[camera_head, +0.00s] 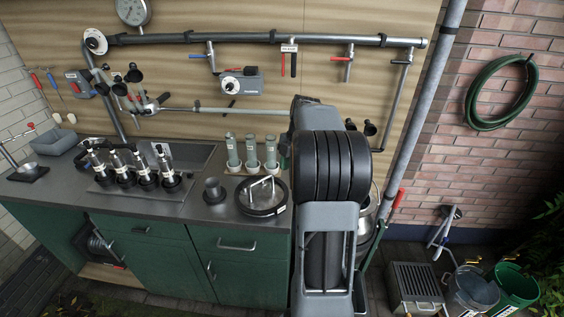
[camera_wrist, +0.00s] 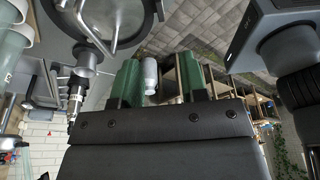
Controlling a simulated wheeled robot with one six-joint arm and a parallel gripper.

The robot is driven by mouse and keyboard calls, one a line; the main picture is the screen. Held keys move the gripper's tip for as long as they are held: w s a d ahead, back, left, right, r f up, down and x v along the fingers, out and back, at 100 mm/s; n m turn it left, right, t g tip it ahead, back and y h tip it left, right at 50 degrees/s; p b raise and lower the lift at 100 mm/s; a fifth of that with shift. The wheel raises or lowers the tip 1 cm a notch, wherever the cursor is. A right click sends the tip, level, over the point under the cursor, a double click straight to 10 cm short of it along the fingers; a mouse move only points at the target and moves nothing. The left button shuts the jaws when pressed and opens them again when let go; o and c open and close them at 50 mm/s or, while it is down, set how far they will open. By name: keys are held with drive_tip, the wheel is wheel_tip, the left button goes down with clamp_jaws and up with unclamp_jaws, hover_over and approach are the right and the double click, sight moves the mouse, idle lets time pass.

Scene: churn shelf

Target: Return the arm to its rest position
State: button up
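My arm fills the middle right of the head view and hides my gripper there. In the wrist view the dark gripper body fills the bottom, and two green finger-like parts (camera_wrist: 158,82) stand apart beyond it. A pale, rounded cylinder (camera_wrist: 150,72) shows in the gap between them, nearer the left one. It does not span the gap and looks to lie beyond the fingers, so my gripper appears open and empty. The arm is folded upright in front of the counter's right end.
The dark counter (camera_head: 205,207) has a round black-rimmed lid (camera_head: 262,210) beside my arm; it shows in the wrist view (camera_wrist: 128,38). Three green-grey cylinders (camera_head: 251,150) stand behind it. A metal can (camera_head: 367,222) is partly hidden by my arm. Buckets (camera_head: 515,285) and a grated box (camera_head: 415,285) stand right.

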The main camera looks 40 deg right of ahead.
drive_tip(key=s+a+m+t+h, duration=0.1)
drive_tip(key=s+a+m+t, duration=0.1)
drive_tip(key=s+a+m, duration=0.3)
drive_tip(key=s+a+m+t+h, duration=0.1)
drive_tip(key=s+a+m, duration=0.5)
drive_tip(key=a+m, duration=0.7)
drive_tip(key=a+f+t, duration=0.1)
drive_tip(key=a, duration=0.5)
drive_tip(key=shift+s+h, duration=0.25)
drive_tip(key=shift+h, duration=0.15)
